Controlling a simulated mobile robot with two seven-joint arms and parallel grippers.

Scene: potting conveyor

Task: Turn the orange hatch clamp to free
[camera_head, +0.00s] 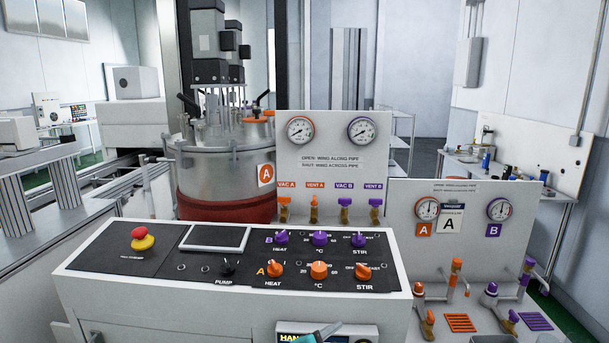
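The steel vessel (222,156) with an orange A tag stands behind the control console. Orange parts sit at the right side of its lid: a round cap-like piece (254,121) and a smaller one (269,112) beside it, near a black lever. One of these may be the hatch clamp; they are too small to tell which, or how the clamp is turned. Neither of my grippers shows in the view.
The control console (85,262) with orange and purple knobs fills the foreground, between me and the vessel. A gauge panel (333,177) with several valves stands right of the vessel. A teal-and-grey item (318,334) shows at the bottom edge. A lower valve panel (465,190) is at right.

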